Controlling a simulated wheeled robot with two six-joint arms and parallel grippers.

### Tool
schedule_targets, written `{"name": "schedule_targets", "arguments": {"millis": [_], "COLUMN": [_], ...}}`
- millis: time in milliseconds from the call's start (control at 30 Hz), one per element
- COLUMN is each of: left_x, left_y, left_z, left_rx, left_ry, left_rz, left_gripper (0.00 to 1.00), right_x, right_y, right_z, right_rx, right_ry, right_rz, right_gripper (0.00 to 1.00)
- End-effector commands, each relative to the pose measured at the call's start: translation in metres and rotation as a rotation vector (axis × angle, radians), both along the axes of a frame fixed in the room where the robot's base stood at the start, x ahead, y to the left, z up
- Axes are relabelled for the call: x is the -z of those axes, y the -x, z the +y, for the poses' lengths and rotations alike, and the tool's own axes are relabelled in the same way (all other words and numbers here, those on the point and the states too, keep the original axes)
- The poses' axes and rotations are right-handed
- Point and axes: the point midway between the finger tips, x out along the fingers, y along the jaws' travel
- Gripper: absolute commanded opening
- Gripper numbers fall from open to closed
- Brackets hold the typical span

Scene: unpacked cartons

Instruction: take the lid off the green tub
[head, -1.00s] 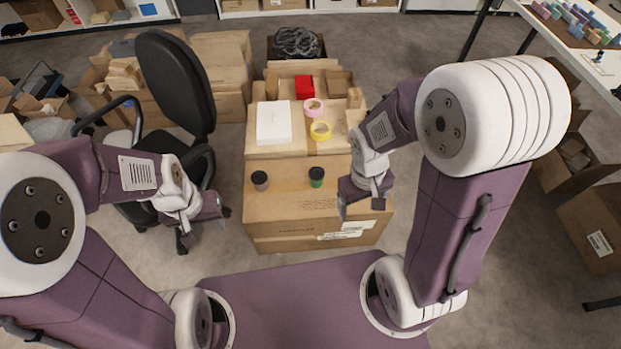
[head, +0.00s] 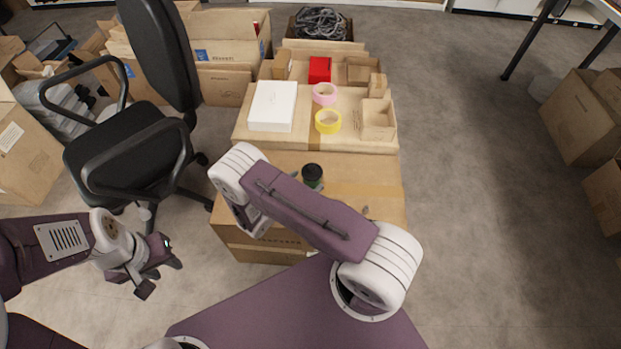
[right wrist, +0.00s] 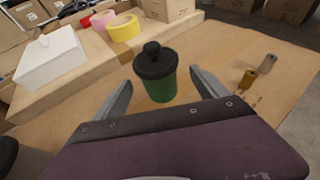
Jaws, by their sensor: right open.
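The green tub (right wrist: 160,86) stands upright on a carton, with its black knobbed lid (right wrist: 155,60) on top. In the head view the tub (head: 313,185) shows just behind my right arm, its dark lid (head: 312,170) uppermost. My right gripper (right wrist: 162,92) is open, its two fingers on either side of the tub in the wrist view, with a visible gap on each side. My right arm hides most of this gripper in the head view. My left gripper (head: 162,276) is open and empty, low at the left, away from the carton.
A white box (head: 273,106), pink tape (head: 324,94), yellow tape (head: 328,121) and a red box (head: 320,69) lie on the raised carton behind. A dark object (right wrist: 8,152) is at the wrist view's left edge. A chair (head: 125,150) stands left.

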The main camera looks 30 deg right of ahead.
Motion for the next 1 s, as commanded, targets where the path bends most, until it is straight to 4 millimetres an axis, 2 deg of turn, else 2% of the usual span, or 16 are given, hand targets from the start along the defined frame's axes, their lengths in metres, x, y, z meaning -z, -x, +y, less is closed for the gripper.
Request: {"name": "schedule_targets", "arguments": {"millis": [100,333,467,600,833,867,1000], "left_x": [0.009,0.013,0.027,0.031,0.029,0.029,0.029], "left_y": [0.000,0.000,0.000,0.000,0.000,0.000,0.000], "left_z": [0.000,0.000,0.000,0.000,0.000,0.000,0.000], "left_rx": [0.000,0.000,0.000,0.000,0.000,0.000,0.000], "left_ry": [0.000,0.000,0.000,0.000,0.000,0.000,0.000], "left_rz": [0.001,0.001,0.001,0.001,0.001,0.001,0.001], "left_gripper": [0.36,0.36,0.36,0.36,0.36,0.36,0.36], "right_x": [0.011,0.015,0.026,0.031,0.030,0.030,0.030], "right_y": [-0.007,-0.013,-0.026,-0.034,-0.036,-0.036,-0.036], "right_z": [-0.017,-0.027,-0.047,-0.062,-0.065,-0.064,-0.064], "right_rx": [0.005,0.006,0.009,0.008,0.004,0.004,0.005], "right_ry": [-0.001,-0.002,-0.002,-0.002,-0.002,-0.002,-0.002], "right_rz": [0.000,0.000,-0.001,0.000,0.000,0.000,0.001], "right_gripper": [0.83,0.83,0.83,0.83,0.83,0.80,0.41]}}
